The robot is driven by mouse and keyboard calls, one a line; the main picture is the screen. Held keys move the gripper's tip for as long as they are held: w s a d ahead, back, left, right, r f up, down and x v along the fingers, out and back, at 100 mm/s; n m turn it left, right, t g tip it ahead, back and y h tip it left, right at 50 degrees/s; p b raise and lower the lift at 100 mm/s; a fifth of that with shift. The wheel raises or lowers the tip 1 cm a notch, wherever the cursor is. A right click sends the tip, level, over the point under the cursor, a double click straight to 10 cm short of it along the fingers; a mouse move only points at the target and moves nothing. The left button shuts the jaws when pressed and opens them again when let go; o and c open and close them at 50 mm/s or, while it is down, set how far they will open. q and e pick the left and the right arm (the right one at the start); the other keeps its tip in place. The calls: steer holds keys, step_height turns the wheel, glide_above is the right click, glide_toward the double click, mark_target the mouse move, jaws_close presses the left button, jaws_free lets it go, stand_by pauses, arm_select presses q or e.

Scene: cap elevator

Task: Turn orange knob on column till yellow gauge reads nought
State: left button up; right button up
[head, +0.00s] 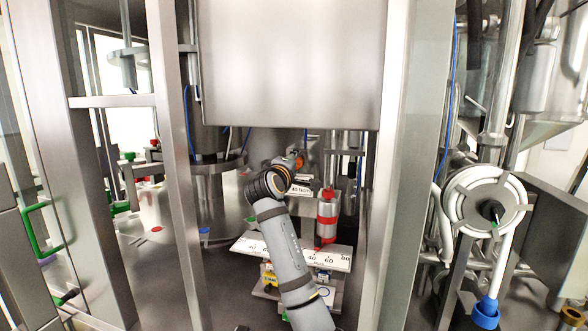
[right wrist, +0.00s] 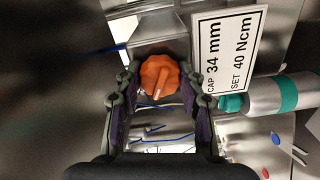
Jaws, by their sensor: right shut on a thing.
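The orange knob (right wrist: 158,77) sits between the fingertips of my right gripper (right wrist: 160,88) in the right wrist view, with a pale mark on its face. The fingers press on its left and right sides. In the head view my right gripper (head: 290,162) is at the column, with a bit of the orange knob (head: 299,161) showing at its tip. Below are white scale plates (head: 338,258) with numbers such as 40, 60 and 80. Yellow parts (head: 270,279) sit under them. I cannot make out a yellow gauge's reading. My left gripper is not in view.
A silver cylinder with red bands (head: 327,212) stands right of my right arm. A white sign (right wrist: 224,48) reads CAP 34 mm, SET 40 Ncm. Steel posts (head: 402,150) flank the opening, and a large panel (head: 290,65) hangs above. A white handwheel (head: 487,207) is at the right.

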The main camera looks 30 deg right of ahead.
steer(key=shift+f+m, duration=0.15)
steer(key=shift+m, duration=0.55)
steer(key=o, duration=1.2)
steer(key=v, duration=1.2)
